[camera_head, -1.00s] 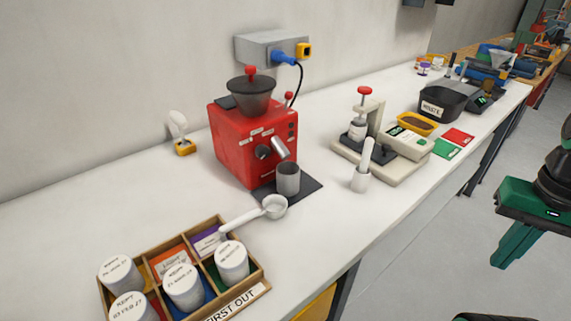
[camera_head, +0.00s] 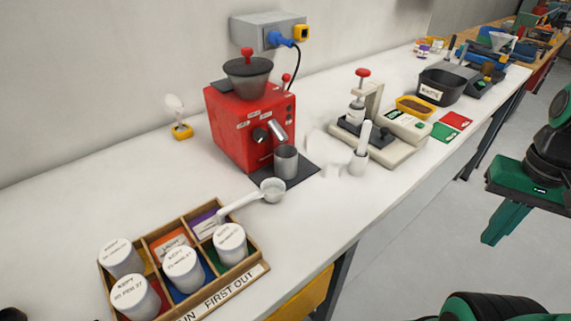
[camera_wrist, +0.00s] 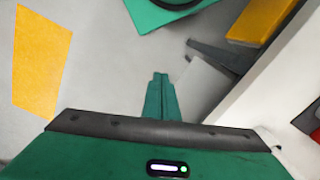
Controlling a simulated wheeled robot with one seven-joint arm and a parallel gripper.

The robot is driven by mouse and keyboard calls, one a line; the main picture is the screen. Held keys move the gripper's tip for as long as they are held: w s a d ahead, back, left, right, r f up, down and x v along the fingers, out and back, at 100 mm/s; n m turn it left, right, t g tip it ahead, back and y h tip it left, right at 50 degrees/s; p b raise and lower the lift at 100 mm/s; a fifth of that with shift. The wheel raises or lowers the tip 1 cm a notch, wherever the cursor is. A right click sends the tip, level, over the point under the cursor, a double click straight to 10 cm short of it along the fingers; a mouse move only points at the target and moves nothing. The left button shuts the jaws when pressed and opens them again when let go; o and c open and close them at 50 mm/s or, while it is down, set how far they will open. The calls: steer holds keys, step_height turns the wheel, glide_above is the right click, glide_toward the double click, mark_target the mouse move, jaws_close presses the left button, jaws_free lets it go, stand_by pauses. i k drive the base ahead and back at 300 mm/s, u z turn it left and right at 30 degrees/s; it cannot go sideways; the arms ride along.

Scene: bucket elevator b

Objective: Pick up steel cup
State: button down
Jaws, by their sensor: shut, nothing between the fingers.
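The steel cup (camera_head: 286,161) is a small grey metal cylinder. It stands upright on a dark mat, under the spout of the red grinder (camera_head: 245,125). My gripper (camera_head: 496,232) is at the right side of the head view, off the bench and well away from the cup. In the wrist view its green fingers (camera_wrist: 161,80) are together with nothing between them, over the grey floor. The cup does not show in the wrist view.
A white scoop (camera_head: 270,190) lies in front of the cup. A wooden tray (camera_head: 262,268) with labelled white jars is at the front left. A white holder (camera_head: 359,162) and a press (camera_head: 360,120) stand to the right.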

mark_target(286, 156)
steer(key=u, duration=0.95)
steer(key=k, duration=1.35)
steer(key=z, duration=0.5)
steer(key=i, duration=1.5)
